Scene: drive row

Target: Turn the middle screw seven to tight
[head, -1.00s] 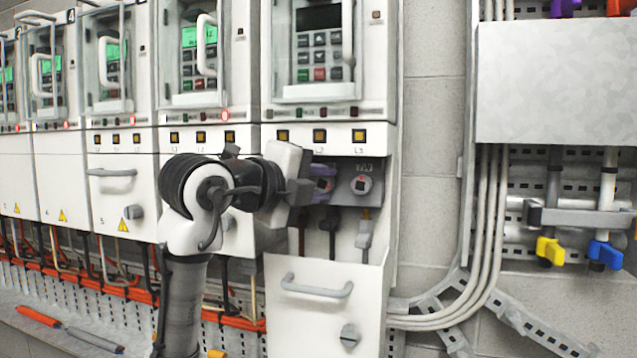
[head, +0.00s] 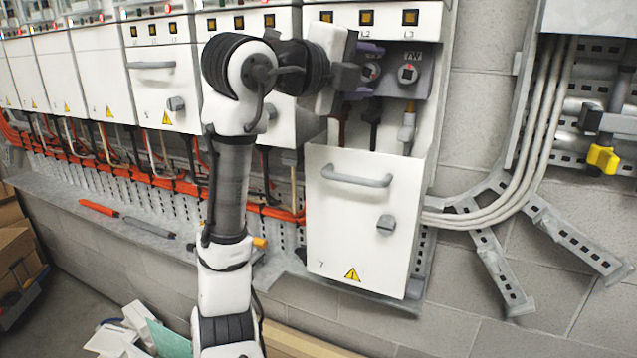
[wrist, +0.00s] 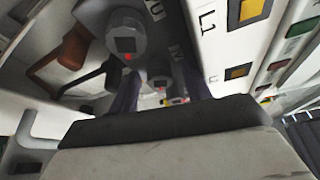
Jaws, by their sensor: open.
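The open terminal box (head: 425,95) holds a row of round grey screws with a red mark on each face. The middle screw (head: 372,71) shows just beyond my gripper (head: 374,70), whose purple fingers stand apart above and below it in the head view. In the wrist view the middle screw (wrist: 158,79), by the letter V, shows between the fingers (wrist: 160,88). Whether they touch it cannot be told. The right screw, marked 7W (head: 408,73), is clear of the gripper. The left screw (wrist: 125,40), by the letter U, shows large in the wrist view; my gripper hides it in the head view.
The box's white front panel (head: 355,225), with a grey handle, hangs low below the screws. Cable lugs (head: 407,125) sit under the screws. Closed cabinets (head: 165,80) run left. An orange-handled tool (head: 98,207) lies on the ledge. Conduits (head: 535,140) bend along the right wall.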

